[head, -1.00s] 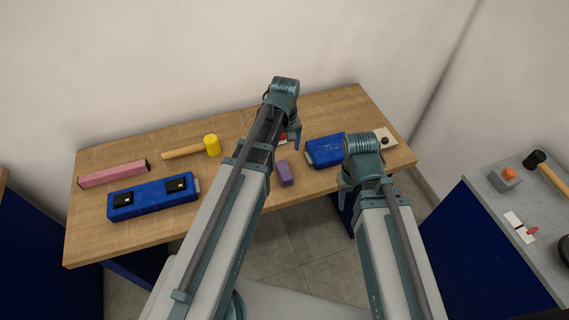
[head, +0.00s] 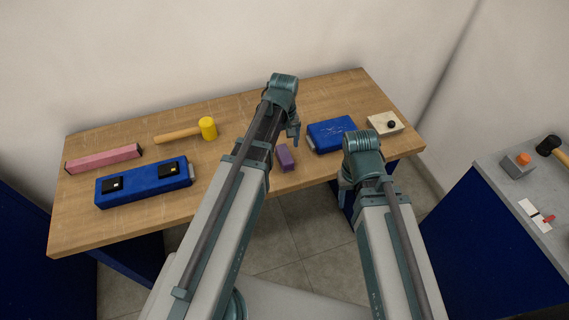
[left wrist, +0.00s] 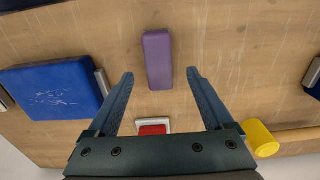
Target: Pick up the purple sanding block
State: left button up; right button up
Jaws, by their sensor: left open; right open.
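The purple sanding block (head: 286,157) lies on the wooden table near its front edge, just below and left of my left gripper (head: 294,138) in the head view. In the left wrist view the purple block (left wrist: 158,60) lies ahead of and between the two open fingers of my left gripper (left wrist: 160,78), which is empty. I cannot tell the height of the fingers above the table.
On the wooden table (head: 235,115) lie a blue case (head: 332,133), a yellow mallet (head: 207,128), a pink bar (head: 103,159) and a long blue box (head: 140,184). A red-and-white item (left wrist: 154,126) lies close to the left fingers. A grey table (head: 510,190) stands at right.

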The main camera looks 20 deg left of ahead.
aim_at(285, 154)
pick_arm(q)
jog(key=shift+f, duration=0.25)
notch_tip(285, 154, down, 5)
jog(key=b, duration=0.5)
jog(key=shift+d+f, duration=0.1)
grip_shut()
